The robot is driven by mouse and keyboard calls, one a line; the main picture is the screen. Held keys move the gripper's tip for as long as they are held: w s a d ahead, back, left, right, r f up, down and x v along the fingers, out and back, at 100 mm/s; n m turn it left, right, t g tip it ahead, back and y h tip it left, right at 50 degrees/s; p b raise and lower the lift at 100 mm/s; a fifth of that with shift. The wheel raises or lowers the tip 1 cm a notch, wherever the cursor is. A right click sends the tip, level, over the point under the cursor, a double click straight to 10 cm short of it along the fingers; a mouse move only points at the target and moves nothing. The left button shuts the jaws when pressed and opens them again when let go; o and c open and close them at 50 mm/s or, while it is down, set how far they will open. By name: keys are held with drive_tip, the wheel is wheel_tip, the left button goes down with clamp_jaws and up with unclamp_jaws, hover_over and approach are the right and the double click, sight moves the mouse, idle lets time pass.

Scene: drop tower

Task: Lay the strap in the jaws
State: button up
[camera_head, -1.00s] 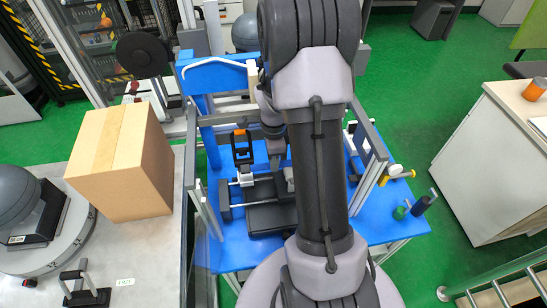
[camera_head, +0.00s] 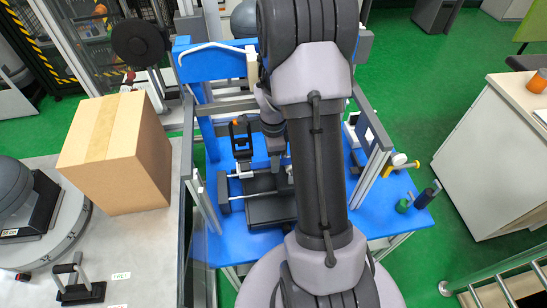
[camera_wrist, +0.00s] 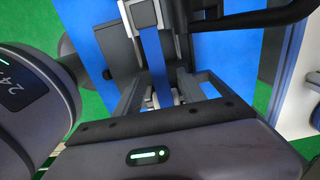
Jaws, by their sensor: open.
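A thin white curved strip (camera_head: 212,50) lies along the blue crossbeam (camera_head: 205,70) in the head view; I cannot tell whether it is the strap. A black upright fixture (camera_head: 241,140) stands over the blue table, possibly the jaws. In the wrist view a narrow blue strip (camera_wrist: 154,65) runs between dark parts; I cannot tell whether it is a strap or the table behind. My gripper (camera_wrist: 172,92) is open, with no object clearly held. In the head view my arm mostly hides it, above the table beside the black fixture.
A dark flat block (camera_head: 268,203) lies on the blue table (camera_head: 380,212). A cardboard box (camera_head: 120,155) stands on the grey bench at left. Grey side rails flank the tower.

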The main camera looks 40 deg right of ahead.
wheel_tip(320, 180, up, 4)
drive_tip(key=p, duration=0.2)
drive_tip(key=shift+r+p, duration=0.25)
drive_tip(key=shift+p, duration=0.1)
drive_tip(key=s+a+p, duration=0.1)
drive_tip(key=s+a, duration=0.3)
drive_tip(key=s, duration=0.3)
drive_tip(key=s+a, duration=0.4)
drive_tip(key=s, duration=0.3)
drive_tip(key=shift+r+p, duration=0.25)
drive_tip(key=shift+p, duration=0.1)
drive_tip(key=shift+w+r, duration=0.1)
